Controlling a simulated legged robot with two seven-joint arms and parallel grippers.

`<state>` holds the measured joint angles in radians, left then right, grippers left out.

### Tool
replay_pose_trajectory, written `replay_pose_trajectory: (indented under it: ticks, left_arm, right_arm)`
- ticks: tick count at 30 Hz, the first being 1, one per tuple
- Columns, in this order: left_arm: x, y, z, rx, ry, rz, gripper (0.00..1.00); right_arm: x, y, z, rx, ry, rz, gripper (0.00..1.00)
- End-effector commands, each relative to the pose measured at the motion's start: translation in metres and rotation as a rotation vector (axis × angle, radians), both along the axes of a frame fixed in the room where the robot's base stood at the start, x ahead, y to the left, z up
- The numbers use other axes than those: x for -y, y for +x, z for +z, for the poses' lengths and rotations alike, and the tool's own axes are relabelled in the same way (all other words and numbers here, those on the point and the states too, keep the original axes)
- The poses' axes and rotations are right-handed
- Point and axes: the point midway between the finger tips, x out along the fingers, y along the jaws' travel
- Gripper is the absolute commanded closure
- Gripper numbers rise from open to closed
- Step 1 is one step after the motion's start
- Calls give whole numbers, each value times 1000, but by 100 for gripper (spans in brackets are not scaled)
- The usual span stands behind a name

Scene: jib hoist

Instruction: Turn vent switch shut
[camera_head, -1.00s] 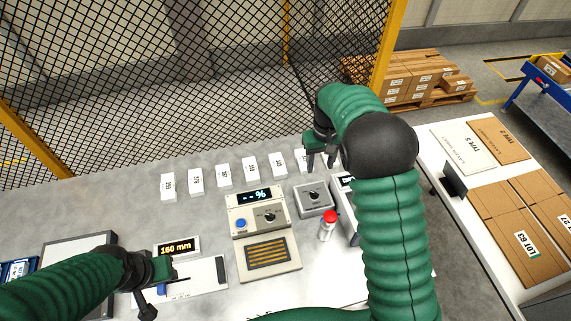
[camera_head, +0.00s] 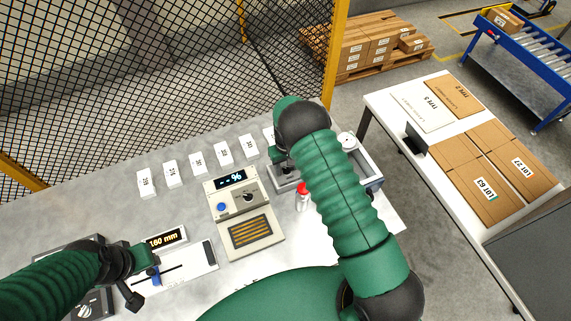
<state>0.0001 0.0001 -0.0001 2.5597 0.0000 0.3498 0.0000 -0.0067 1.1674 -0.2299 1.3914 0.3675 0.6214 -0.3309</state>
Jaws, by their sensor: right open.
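A small grey switch box (camera_head: 287,186) with a dark knob stands on the grey bench, right of the beige console; I take it for the vent switch, but no label is readable. My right gripper (camera_head: 284,170) is open and points down over this box. Its fingers are at the knob, and I cannot tell whether they touch it. The gripper and arm hide most of the knob, so its setting does not show. My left gripper (camera_head: 142,279) is at the lower left, by a white scale with a blue slider; its jaw opening is unclear.
A red-capped bottle (camera_head: 302,197) stands close to the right arm. The beige console (camera_head: 246,221) has a display, blue button and knob. Another dark knob panel (camera_head: 88,306) is at the lower left. White numbered blocks (camera_head: 197,163) line the back, before a mesh fence.

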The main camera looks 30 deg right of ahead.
Motion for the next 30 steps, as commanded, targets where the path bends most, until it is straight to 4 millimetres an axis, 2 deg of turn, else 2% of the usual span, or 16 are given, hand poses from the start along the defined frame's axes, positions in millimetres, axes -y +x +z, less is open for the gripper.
replay_pose_trajectory:
  ticks: [7, 18, 30]
  left_arm:
    - [0, 0, 0, -1, 0, 0, 64]
    - [0, 0, 0, 0, 0, 0, 64]
    - [0, 0, -5, 0, 0, 0, 64]
  right_arm:
    - [0, 2, -2, -2, 0, 0, 54]
    - [1, 1, -2, -2, -1, -1, 100]
    - [1, 0, -2, -4, 0, -35, 100]
